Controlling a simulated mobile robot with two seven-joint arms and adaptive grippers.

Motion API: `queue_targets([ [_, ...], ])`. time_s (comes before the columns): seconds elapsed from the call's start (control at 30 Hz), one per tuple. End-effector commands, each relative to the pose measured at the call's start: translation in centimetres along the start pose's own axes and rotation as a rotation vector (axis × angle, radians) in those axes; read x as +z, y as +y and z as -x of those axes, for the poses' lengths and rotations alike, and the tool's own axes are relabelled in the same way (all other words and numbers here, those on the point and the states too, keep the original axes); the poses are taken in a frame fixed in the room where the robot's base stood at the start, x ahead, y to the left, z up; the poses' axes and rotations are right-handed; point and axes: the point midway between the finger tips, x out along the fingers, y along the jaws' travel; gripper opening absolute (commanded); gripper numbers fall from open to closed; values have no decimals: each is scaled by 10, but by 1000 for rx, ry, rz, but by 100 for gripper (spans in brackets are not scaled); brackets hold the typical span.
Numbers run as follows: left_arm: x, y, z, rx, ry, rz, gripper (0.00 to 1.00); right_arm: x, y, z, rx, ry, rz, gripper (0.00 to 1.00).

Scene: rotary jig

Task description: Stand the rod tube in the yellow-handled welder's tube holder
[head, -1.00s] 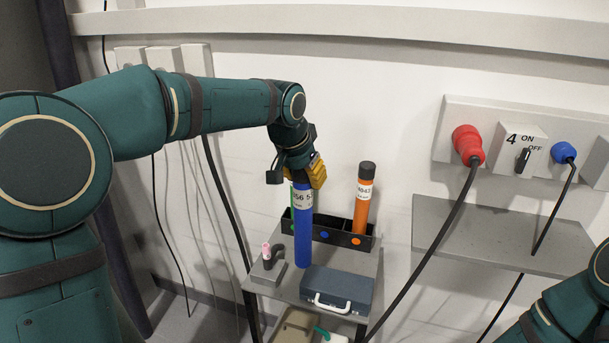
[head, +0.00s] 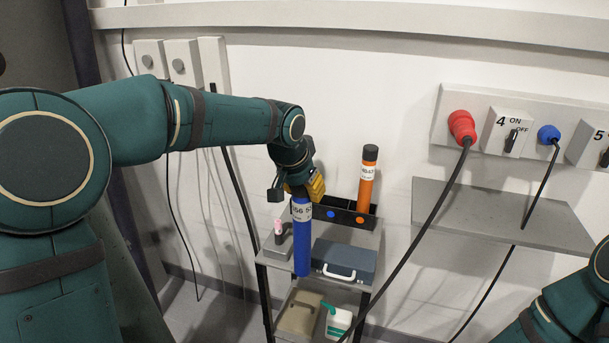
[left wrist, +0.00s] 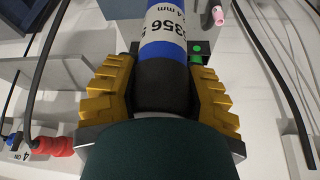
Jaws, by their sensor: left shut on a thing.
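A blue rod tube (head: 302,245) with a white printed label hangs roughly upright in my left gripper (head: 303,188). The yellow fingers are shut around its dark upper end, which also shows in the left wrist view (left wrist: 165,92). In the head view the tube's lower end overlaps the small trolley's top, left of a blue-grey case; whether it touches is unclear. A black tube holder (head: 345,214) with blue and orange dots stands at the trolley's back, behind the tube. An orange tube (head: 367,185) stands in its right part. No yellow-handled welder is recognisable. My right gripper is out of view.
The blue-grey case (head: 345,258) lies on the trolley top (head: 305,270). A pink-tipped item (head: 279,232) stands at its left. A tan box (head: 300,312) and a white bottle (head: 338,322) are below. A black cable hangs from a red plug (head: 462,127) past the right side.

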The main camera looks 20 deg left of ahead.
Motion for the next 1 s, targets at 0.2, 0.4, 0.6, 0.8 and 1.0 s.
queue_targets([
  [0.2, 35, 3, -44, -14, -7, 34, 0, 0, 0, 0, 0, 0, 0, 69],
  [0.4, 85, 7, -111, -36, -12, 85, 0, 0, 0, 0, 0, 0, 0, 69],
  [0.6, 137, 10, -180, -64, -13, 141, 0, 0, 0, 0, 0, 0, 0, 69],
  [0.8, 173, 11, -228, -84, -11, 187, 0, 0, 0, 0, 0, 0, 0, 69],
  [1.0, 196, 12, -260, -92, -6, 219, 0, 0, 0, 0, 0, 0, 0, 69],
])
